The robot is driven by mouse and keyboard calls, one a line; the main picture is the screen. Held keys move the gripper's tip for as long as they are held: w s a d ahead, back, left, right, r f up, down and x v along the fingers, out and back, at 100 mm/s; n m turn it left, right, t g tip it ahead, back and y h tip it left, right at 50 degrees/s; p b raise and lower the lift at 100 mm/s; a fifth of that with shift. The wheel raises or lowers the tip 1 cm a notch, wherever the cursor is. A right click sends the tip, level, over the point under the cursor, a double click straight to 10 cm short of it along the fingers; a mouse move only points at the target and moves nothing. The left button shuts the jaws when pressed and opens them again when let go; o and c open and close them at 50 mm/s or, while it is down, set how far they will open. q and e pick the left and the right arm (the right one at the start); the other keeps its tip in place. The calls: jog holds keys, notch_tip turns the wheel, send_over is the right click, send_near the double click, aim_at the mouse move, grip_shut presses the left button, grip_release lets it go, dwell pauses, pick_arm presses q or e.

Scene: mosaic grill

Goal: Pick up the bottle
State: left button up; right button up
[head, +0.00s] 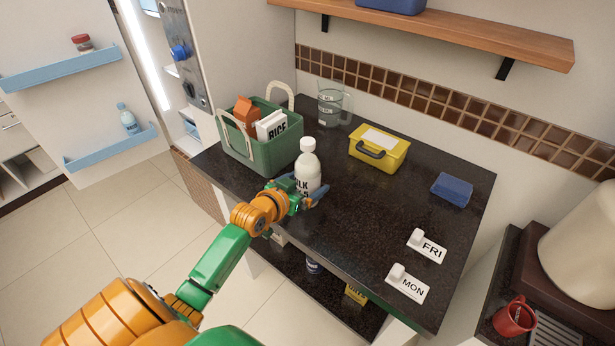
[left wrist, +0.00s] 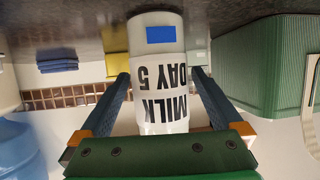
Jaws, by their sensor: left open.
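A white milk bottle (head: 308,167) with a white cap stands upright on the dark countertop (head: 400,190), just right of the green basket. My left gripper (head: 303,198) is at its lower part, with the fingers open on either side. In the left wrist view, which is upside down, the bottle (left wrist: 160,90) shows "MILK DAY 5" and a blue patch, between the two open fingers of my left gripper (left wrist: 160,100). I see gaps between fingers and bottle. My right gripper is not in view.
The green basket (head: 262,155) holds a rice packet and an orange carton.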

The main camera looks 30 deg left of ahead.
pick_arm(q)
jog(key=shift+w+f, duration=0.2)
jog(key=shift+w, duration=0.15)
jog(key=shift+s+r, duration=0.1)
grip_shut()
jog(key=shift+r, duration=0.1)
